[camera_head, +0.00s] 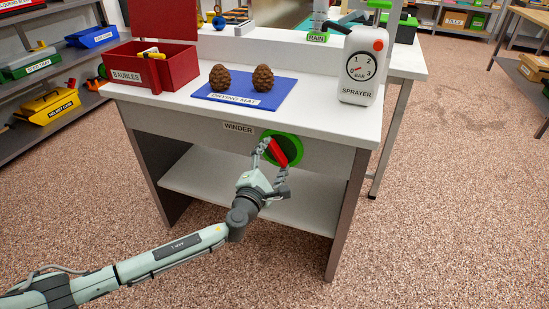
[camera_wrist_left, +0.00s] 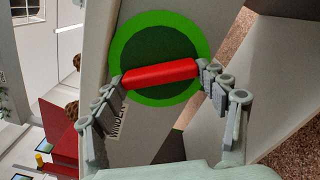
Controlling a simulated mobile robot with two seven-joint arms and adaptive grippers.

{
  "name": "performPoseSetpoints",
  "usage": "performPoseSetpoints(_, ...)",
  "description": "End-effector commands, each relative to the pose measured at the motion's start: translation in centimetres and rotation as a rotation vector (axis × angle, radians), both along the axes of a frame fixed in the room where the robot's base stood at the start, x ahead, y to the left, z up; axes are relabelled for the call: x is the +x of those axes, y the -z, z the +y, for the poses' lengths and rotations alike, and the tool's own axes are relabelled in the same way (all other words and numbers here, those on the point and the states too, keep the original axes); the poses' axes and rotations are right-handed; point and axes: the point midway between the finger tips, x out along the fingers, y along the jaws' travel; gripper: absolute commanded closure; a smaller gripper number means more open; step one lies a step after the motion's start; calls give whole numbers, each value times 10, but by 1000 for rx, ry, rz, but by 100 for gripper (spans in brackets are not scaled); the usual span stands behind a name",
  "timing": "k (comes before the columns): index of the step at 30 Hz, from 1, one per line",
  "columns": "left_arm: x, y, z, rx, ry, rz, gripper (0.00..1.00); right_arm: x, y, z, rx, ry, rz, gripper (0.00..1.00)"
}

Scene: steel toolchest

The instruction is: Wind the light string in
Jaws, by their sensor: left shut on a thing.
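The winder (camera_head: 295,141) is a green disc with a darker middle on the front panel of the white workbench, beside a label reading WINDER. A red handle bar (camera_head: 279,152) crosses it at a slant. My left gripper (camera_head: 279,153) is shut on the red handle. In the left wrist view the handle (camera_wrist_left: 160,73) lies between the two fingers of the gripper (camera_wrist_left: 163,75), in front of the green winder (camera_wrist_left: 150,24). No light string is visible in either view. My right gripper is not in view.
On the bench top (camera_head: 315,112) stand a red BAUBLES box (camera_head: 182,68), a blue drying mat (camera_head: 271,102) with two pine cones, and a white sprayer (camera_head: 358,92). A lower shelf (camera_head: 215,185) sits below the winder. The speckled floor is open to the right.

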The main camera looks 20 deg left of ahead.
Motion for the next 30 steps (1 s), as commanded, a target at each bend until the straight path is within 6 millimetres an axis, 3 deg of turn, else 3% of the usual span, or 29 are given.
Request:
performPoseSetpoints(15,0,-1,1,429,0,-15,56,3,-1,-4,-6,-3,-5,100)
performPoseSetpoints(30,0,-2,1,578,1,-19,56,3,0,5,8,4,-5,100)
